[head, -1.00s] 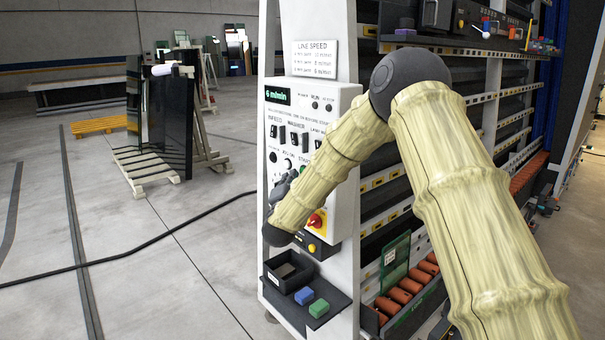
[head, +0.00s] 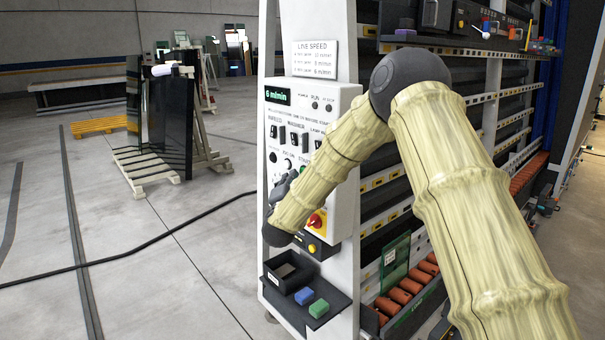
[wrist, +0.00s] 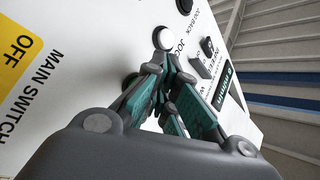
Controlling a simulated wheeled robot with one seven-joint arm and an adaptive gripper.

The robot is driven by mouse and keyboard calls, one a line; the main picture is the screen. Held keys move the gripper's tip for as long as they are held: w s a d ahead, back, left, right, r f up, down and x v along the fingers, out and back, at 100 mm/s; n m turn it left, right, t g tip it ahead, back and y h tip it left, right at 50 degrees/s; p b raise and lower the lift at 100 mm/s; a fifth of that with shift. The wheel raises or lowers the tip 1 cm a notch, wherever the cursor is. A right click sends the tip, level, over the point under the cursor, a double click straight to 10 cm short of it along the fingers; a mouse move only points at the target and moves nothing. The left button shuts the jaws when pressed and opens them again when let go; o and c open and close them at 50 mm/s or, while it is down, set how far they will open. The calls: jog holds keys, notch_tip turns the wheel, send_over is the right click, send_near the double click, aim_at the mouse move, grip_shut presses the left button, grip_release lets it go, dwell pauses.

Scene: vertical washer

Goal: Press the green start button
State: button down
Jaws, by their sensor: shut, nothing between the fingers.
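The white control panel (head: 344,100) of the washer stands in the middle of the head view. A green START label shows at the edge of my arm there, and the button by it is hidden. In the wrist view, a dark round button (wrist: 129,79) follows the white jog button (wrist: 163,38) in the row. It is partly covered by my left finger, and its colour is hard to tell. My gripper (wrist: 166,62) is shut and empty, its fingertips close in front of the panel by the white button. I cannot tell whether they touch it.
A yellow main switch plate with a red knob (head: 316,220) sits low on the panel. Below it, a shelf holds a black tray (head: 277,282), a blue block (head: 304,296) and a green block (head: 319,308). A glass rack (head: 168,125) stands to the left, with open floor between.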

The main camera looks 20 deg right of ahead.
jog(key=shift+w+d+b, duration=0.3)
jog(key=shift+d+b, duration=0.4)
jog(key=shift+d, duration=0.2)
dwell(1.3)
jog(key=shift+a, duration=0.15)
jog(key=shift+s+a+b, duration=0.35)
jog(key=shift+a+b, duration=0.05)
jog(key=shift+a, duration=0.35)
